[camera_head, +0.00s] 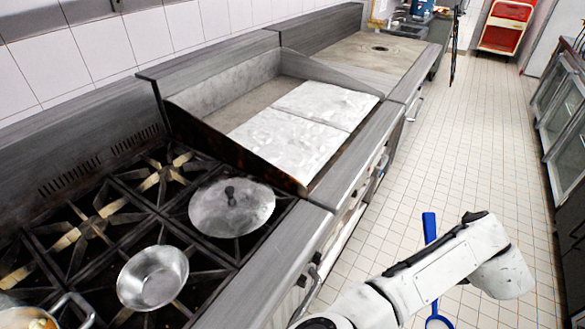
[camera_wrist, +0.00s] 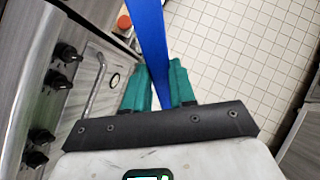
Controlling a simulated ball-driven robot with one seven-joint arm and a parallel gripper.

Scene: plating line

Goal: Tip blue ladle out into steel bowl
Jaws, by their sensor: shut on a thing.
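My gripper (camera_wrist: 159,78) has green fingers shut on the blue ladle (camera_wrist: 150,35), one on each side of its handle, in the wrist view. In the head view the ladle (camera_head: 429,228) is held over the aisle floor, right of the range. My arm hides its middle. A blue rim shows below the arm at the bottom edge; what it holds cannot be made out. The gripper's fingers are hidden in the head view. The steel bowl (camera_head: 153,278) stands on the black burner grates at lower left, well left of the ladle, and looks empty.
A round metal lid (camera_head: 231,208) lies on the grates behind the bowl. A pot (camera_head: 45,316) with food is cut off at the lower left corner. A flat griddle (camera_head: 290,135) lies beyond the burners. The tiled aisle (camera_head: 480,140) is clear; glass-door cabinets (camera_head: 565,125) line its right side.

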